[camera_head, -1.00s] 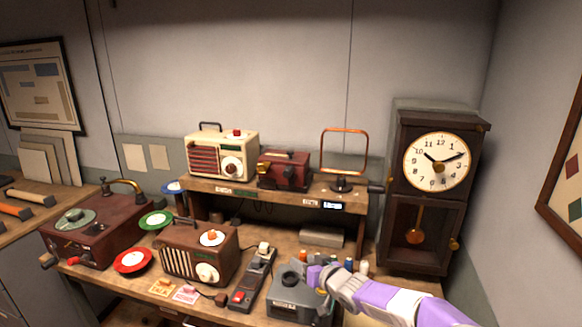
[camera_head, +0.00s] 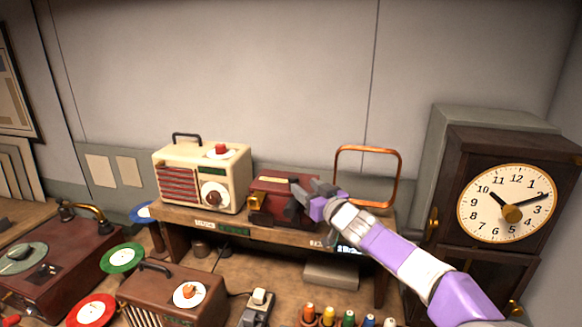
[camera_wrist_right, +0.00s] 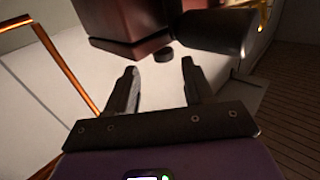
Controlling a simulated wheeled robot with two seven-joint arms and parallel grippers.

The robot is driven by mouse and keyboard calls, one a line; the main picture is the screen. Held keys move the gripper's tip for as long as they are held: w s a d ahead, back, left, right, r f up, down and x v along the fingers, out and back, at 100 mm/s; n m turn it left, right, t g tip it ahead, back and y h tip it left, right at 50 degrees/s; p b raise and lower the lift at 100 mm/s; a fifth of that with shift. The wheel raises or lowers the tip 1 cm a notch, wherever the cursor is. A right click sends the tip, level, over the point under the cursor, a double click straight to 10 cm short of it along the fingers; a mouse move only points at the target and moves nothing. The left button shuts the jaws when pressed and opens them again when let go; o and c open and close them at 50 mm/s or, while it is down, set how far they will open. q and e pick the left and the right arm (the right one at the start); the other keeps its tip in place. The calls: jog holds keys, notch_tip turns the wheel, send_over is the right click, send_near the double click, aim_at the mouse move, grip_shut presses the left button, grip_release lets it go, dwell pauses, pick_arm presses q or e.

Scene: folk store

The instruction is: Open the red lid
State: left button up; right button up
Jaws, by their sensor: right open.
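A dark red box with a red lid (camera_head: 279,183) stands on the wooden shelf, right of the cream radio. The lid looks closed. A brass-coloured piece (camera_head: 255,201) shows at the box's left front. My right gripper (camera_head: 297,196) is in front of the box's right side and hides part of it. In the right wrist view the jaws (camera_wrist_right: 160,76) are apart with nothing between them. There, a dark red body (camera_wrist_right: 130,25) and a black rounded part (camera_wrist_right: 214,32) lie beyond the fingertips. I cannot tell whether a finger touches the box. My left gripper is out of view.
The cream radio (camera_head: 178,172) stands left of the box. A copper-coloured loop frame (camera_head: 398,178) stands close on the right, behind my arm. A tall clock (camera_head: 508,204) is further right. Coloured spools (camera_head: 328,316) and a brown radio (camera_head: 150,296) are on the bench below.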

aim_at(295, 179)
jog(key=shift+a+r, duration=0.1)
jog(key=shift+r, duration=0.2)
jog(key=p+x, duration=0.3)
jog(key=x, duration=0.2)
jog(key=shift+w+a+r, duration=0.1)
jog(key=shift+w+a, duration=0.05)
jog(key=shift+a, duration=0.1)
jog(key=shift+w+a, duration=0.2)
jog(key=shift+w, duration=0.3)
jog(key=shift+c, duration=0.4)
grip_shut()
